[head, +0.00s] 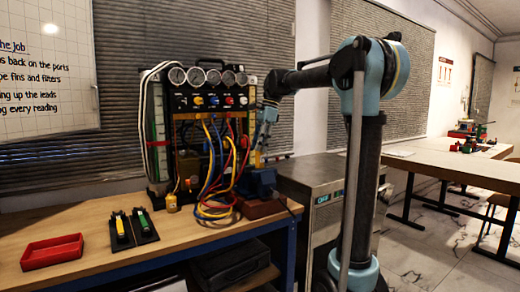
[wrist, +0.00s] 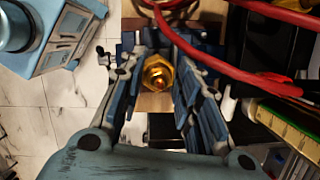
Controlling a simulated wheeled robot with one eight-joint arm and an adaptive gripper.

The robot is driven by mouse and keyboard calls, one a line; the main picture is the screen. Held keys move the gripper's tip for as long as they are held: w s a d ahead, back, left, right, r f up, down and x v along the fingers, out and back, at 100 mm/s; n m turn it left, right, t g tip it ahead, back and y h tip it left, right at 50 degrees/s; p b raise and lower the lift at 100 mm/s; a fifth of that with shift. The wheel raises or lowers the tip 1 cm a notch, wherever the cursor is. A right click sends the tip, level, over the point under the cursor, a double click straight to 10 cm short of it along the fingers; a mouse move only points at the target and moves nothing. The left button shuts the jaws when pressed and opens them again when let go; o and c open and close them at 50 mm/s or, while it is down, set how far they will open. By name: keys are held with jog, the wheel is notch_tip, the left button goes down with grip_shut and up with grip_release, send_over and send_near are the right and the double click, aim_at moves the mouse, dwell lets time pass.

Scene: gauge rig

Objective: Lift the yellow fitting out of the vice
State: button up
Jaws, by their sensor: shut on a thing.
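The yellow fitting (wrist: 158,74) shows end-on in the wrist view as a brass hex nut with a dark centre. My gripper (wrist: 160,62) has a blue finger on each side of it and is shut on it. In the head view my gripper (head: 262,138) points down over the blue vice (head: 259,183), which stands on a brown block at the bench's right end. A bit of yellow shows between fingers and vice. The vice also shows partly behind the fingers in the wrist view. I cannot tell whether the fitting's lower end sits between the vice jaws.
The gauge rig (head: 205,100) stands just left of my gripper, with looped coloured hoses (head: 215,190) close to the vice. Red hoses (wrist: 235,75) pass beside my fingers. A red tray (head: 52,252) and a black holder (head: 133,231) are on the bench's left.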

jog(key=shift+r, duration=1.05)
jog(key=shift+r, duration=0.1)
